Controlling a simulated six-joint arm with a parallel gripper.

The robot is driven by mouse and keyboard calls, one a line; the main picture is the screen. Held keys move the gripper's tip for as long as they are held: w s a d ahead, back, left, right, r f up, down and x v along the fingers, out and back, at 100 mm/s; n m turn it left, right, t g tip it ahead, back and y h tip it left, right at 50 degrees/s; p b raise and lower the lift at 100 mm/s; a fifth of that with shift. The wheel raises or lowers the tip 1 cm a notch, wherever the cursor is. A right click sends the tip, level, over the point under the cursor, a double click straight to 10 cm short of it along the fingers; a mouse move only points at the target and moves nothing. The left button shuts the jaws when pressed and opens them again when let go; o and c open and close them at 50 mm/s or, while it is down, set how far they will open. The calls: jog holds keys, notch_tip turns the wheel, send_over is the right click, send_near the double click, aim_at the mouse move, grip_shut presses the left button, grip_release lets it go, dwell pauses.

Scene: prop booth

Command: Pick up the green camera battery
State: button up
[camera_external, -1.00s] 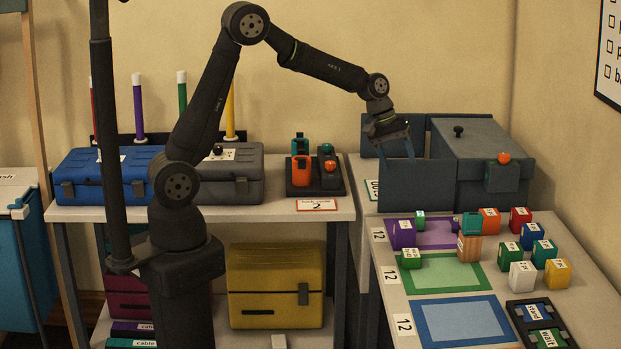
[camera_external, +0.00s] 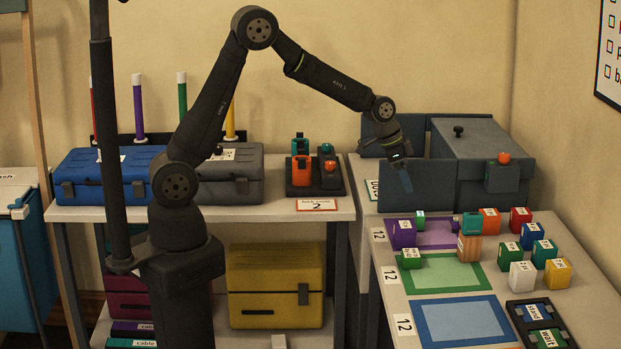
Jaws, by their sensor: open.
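Several green blocks that look like batteries stand on the right table, and I cannot tell which is the green camera battery. A smaller green block (camera_external: 420,219) is at the back of the purple mat (camera_external: 446,241). Another green block (camera_external: 508,255) is in the group at the right.
A purple block (camera_external: 403,236), a teal block (camera_external: 471,225) and a wood-coloured block (camera_external: 469,247) stand near the mats. A grey bin (camera_external: 430,194) borders the table's back. A white block (camera_external: 522,275) and a yellow block (camera_external: 557,272) stand right. The blue mat (camera_external: 460,322) is clear.

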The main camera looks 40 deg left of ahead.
aim_at(419, 214)
jog(key=x, duration=1.3)
jog(key=shift+w, duration=0.1)
jog(key=c, duration=1.1)
jog(key=shift+r, duration=0.15)
